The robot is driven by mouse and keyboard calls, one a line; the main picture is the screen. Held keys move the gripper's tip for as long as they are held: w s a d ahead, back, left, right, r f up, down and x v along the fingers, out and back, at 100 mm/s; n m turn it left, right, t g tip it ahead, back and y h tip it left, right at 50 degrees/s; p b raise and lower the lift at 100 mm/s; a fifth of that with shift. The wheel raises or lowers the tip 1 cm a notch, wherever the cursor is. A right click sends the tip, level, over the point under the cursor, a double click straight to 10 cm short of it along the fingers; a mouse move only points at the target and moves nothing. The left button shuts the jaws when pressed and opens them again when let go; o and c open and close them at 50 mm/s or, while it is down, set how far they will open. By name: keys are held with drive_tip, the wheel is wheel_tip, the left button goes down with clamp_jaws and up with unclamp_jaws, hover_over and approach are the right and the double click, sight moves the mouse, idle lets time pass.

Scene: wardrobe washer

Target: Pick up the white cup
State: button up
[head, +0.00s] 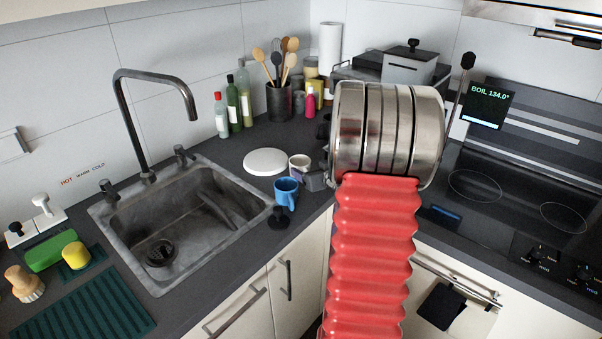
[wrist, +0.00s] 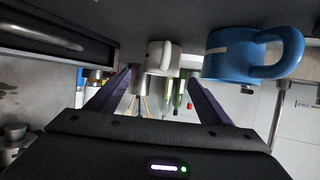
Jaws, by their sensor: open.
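The white cup (head: 299,162) stands on the dark counter right of the sink, just behind the blue cup (head: 286,190). In the wrist view, which looks upside down, the white cup (wrist: 160,57) lies between and beyond the fingertips. The blue cup (wrist: 240,54) is larger there, to the right, outside the fingers. My gripper (wrist: 160,76) is open and empty, its two dark fingers spread. In the head view, my arm hides most of the gripper; a small grey part of it (head: 316,181) shows just right of the cups.
A white plate (head: 265,161) lies left of the white cup. The sink (head: 180,225) is further left. Bottles (head: 233,105) and a utensil holder (head: 279,101) stand behind near the wall. The stove (head: 515,190) is at right.

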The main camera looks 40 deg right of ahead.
sight(305, 166)
drive_tip(key=shift+x, duration=1.55)
drive_tip(key=shift+a+x, duration=0.2)
drive_tip(key=shift+x, duration=2.4)
drive_tip(key=shift+f, duration=0.1)
drive_tip(key=shift+c, duration=0.6)
drive_tip(key=c, duration=1.1)
